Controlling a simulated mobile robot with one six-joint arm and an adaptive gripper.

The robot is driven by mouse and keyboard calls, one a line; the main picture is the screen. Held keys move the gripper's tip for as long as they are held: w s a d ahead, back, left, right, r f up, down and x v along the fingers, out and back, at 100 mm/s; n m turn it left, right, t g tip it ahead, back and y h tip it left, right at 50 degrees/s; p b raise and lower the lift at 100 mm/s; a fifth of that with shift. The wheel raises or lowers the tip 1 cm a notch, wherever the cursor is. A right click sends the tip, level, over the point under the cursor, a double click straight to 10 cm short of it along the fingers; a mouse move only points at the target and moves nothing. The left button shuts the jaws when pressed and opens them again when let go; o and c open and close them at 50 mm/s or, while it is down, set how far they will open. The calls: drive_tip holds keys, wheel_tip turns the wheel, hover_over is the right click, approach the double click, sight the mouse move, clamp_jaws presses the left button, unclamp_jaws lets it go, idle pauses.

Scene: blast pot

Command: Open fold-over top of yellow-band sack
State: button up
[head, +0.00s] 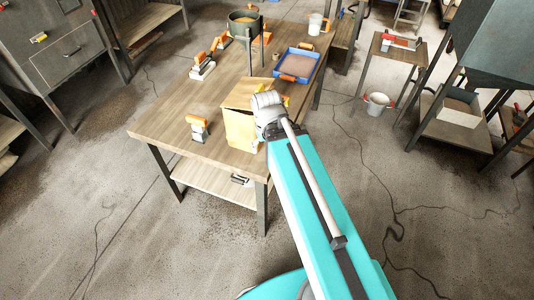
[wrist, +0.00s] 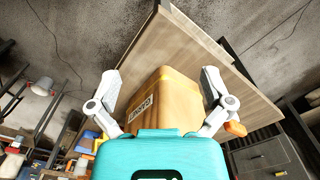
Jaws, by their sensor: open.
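The sack (head: 240,130) is a tan-orange block standing on the wooden table near its front edge. In the wrist view the sack (wrist: 165,98) stands between the two fingers of my gripper (wrist: 162,84), with dark lettering on one face. The fingers are spread wide, one on each side of it. I cannot tell whether either finger touches it. The fold-over top cannot be made out clearly as open or folded. In the head view my wrist covers the right part of the sack, and my fingers are hidden.
The table (head: 165,118) also holds a blue tray (head: 299,65) of brown material, a dark green pot (head: 245,25) and several orange-handled tools, one (head: 198,128) left of the sack. A white bucket (head: 377,103) stands on the right. The table's front left corner is clear.

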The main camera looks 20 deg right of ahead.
drive_tip(key=shift+s+f, duration=0.3)
drive_tip(key=shift+r, duration=0.2)
drive_tip(key=c, duration=0.4)
drive_tip(key=shift+r+p, duration=0.65)
drive_tip(key=shift+p, duration=0.05)
drive_tip(key=c, duration=0.5)
wheel_tip(320, 180, up, 4)
drive_tip(key=p, duration=0.4)
clamp_jaws()
wheel_tip(320, 180, up, 11)
drive_tip(key=p, duration=1.1)
drive_tip(key=shift+r, duration=0.2)
drive_tip(key=shift+a, duration=0.15)
